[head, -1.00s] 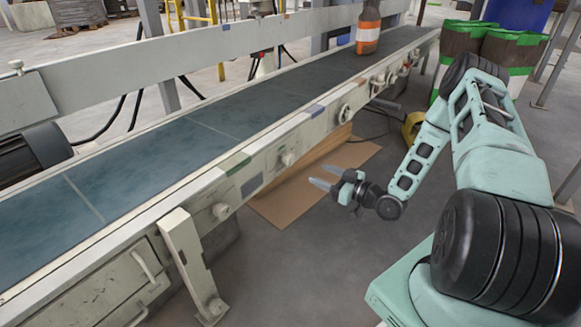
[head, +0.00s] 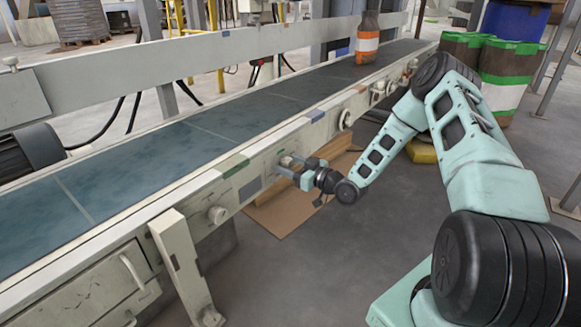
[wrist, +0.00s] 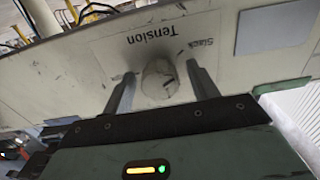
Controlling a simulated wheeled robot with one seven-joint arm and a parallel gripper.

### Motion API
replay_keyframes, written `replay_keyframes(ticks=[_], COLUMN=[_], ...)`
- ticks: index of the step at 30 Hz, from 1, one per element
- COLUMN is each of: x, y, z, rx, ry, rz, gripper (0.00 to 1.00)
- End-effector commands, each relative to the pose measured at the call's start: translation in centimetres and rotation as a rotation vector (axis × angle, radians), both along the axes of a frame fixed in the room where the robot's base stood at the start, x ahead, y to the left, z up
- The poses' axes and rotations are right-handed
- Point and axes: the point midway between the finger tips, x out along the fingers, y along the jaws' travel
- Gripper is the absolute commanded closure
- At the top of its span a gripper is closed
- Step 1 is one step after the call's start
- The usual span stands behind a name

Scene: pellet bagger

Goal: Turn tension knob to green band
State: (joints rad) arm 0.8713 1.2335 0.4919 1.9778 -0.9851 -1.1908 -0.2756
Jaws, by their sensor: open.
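The tension knob (wrist: 160,80) is a pale, worn round knob on the conveyor's side panel. In the wrist view the words "Tension" and "Slack" appear upside down above it. In the head view the knob (head: 286,161) is partly hidden by my gripper (head: 292,172). My gripper (wrist: 161,72) is open, with one finger on each side of the knob and a visible gap on both sides. I cannot make out a green band around the knob.
The conveyor belt (head: 130,160) runs along the panel, with an orange-and-white banded bag (head: 367,40) standing farther along it. A cardboard sheet (head: 285,208) lies on the floor below. Green-topped containers (head: 508,75) stand at the back right.

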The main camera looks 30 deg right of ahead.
Motion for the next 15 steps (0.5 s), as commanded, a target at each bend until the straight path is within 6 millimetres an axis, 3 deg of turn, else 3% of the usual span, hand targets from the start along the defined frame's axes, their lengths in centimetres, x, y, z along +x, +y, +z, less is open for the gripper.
replay_keyframes(ticks=[2, 6, 7, 15], x=[-0.02, -0.03, -0.03, -0.07], y=[-0.02, -0.02, -0.02, -0.02], z=[0.01, 0.0, 0.0, 0.06], rx=[0.0, 0.0, 0.0, 0.015], ry=[0.0, 0.0, 0.0, 0.005], rz=[0.0, 0.0, 0.0, 0.0], gripper=[0.44, 0.83, 0.86, 0.86])
